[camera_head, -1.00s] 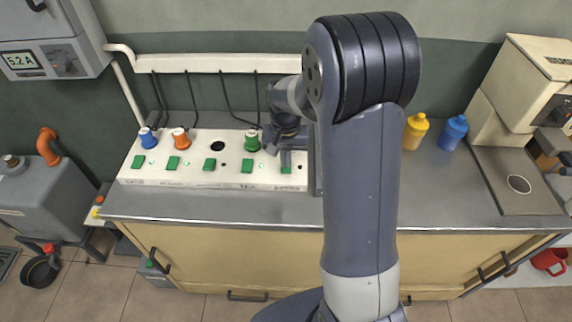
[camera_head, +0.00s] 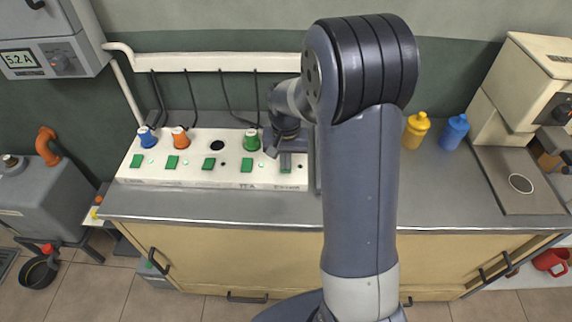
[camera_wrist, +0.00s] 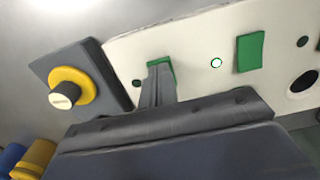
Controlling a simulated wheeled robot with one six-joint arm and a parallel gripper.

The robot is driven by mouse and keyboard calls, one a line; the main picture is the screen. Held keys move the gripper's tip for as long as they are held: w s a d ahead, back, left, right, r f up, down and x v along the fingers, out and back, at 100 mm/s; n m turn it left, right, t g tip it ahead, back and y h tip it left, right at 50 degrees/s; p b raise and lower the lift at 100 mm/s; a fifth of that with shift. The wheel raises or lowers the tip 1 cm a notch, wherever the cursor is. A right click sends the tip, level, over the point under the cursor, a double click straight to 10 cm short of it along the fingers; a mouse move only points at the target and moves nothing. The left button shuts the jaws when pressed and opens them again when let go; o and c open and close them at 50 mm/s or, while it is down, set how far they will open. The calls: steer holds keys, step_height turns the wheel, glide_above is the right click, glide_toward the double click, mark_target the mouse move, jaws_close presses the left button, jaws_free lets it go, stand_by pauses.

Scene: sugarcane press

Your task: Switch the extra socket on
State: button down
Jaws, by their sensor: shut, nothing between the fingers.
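A white socket strip (camera_head: 200,178) lies on the counter, with a row of green rocker switches and small lamps. My gripper (camera_wrist: 160,72) is shut and empty, its fingertips over the strip's right-end green switch (camera_wrist: 165,64). Whether they touch it I cannot tell. The lamp (camera_wrist: 137,83) beside that switch looks dark. The neighbouring green switch (camera_wrist: 250,50) has a lit lamp (camera_wrist: 216,63). In the head view my gripper (camera_head: 285,158) covers the socket above the end switch.
Blue (camera_head: 146,137), orange (camera_head: 180,138) and green (camera_head: 252,140) plugs stand in the strip; one socket (camera_head: 217,145) is empty. A grey box with a yellow-ringed knob (camera_wrist: 68,92) adjoins the strip's end. Yellow (camera_head: 416,129) and blue (camera_head: 454,132) bottles stand behind my arm.

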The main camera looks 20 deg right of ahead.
steer(key=shift+f, duration=0.3)
steer(key=shift+r+p, duration=2.65)
steer(key=shift+r, duration=0.95)
steer(key=shift+f, duration=0.2)
step_height(320, 180, down, 7)
steer(key=b, duration=0.5)
steer(key=shift+r+b, duration=0.1)
steer(key=shift+b, duration=0.25)
steer(key=shift+r, duration=0.1)
